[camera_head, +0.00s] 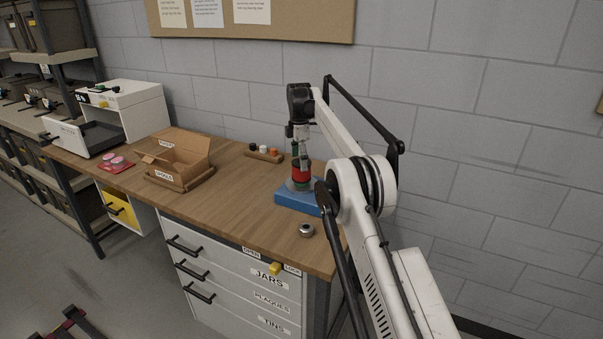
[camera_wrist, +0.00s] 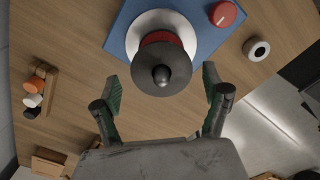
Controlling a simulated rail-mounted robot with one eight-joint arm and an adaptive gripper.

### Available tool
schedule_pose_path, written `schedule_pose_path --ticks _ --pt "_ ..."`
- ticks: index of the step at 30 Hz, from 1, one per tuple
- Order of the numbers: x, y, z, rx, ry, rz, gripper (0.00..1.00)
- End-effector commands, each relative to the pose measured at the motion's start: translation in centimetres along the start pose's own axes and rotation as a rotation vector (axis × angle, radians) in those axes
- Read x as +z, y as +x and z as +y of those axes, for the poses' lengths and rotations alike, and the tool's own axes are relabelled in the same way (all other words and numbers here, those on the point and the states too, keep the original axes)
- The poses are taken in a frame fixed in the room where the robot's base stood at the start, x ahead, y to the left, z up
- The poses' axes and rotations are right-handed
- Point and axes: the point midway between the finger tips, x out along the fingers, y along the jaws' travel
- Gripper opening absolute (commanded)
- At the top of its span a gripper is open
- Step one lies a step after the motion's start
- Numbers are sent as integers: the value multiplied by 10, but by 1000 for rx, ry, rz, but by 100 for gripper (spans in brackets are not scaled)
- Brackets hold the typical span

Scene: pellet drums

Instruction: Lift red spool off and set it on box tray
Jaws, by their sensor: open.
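The red spool (camera_head: 301,173) stands upright on the blue base (camera_head: 284,198) near the bench's right end. In the wrist view, a red band of the spool (camera_wrist: 162,38) shows beneath a dark grey round top with a central peg tip, above a white disc on the blue base (camera_wrist: 122,35). My gripper (camera_head: 300,157) is above the spool, pointing down. In the wrist view its green-padded fingers (camera_wrist: 161,82) are apart, one on each side below the grey top, holding nothing. An open cardboard box (camera_head: 178,158) sits on a wooden box tray (camera_head: 186,186) to the left.
A small holder (camera_head: 263,157) with coloured pieces stands near the wall. A round metal piece (camera_head: 306,230) lies near the front edge. A red button (camera_wrist: 225,14) is on the blue base. Pink discs on a red mat (camera_head: 116,165) and a white machine (camera_head: 125,110) are farther left.

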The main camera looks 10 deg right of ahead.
Motion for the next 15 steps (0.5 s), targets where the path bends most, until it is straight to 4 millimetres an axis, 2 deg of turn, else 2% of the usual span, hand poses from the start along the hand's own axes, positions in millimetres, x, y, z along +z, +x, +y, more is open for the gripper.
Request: schedule_pose_path --ticks 5,15 --pt "3 12 -1 0 1 0 79" --pt "7 50 -3 0 0 0 79"
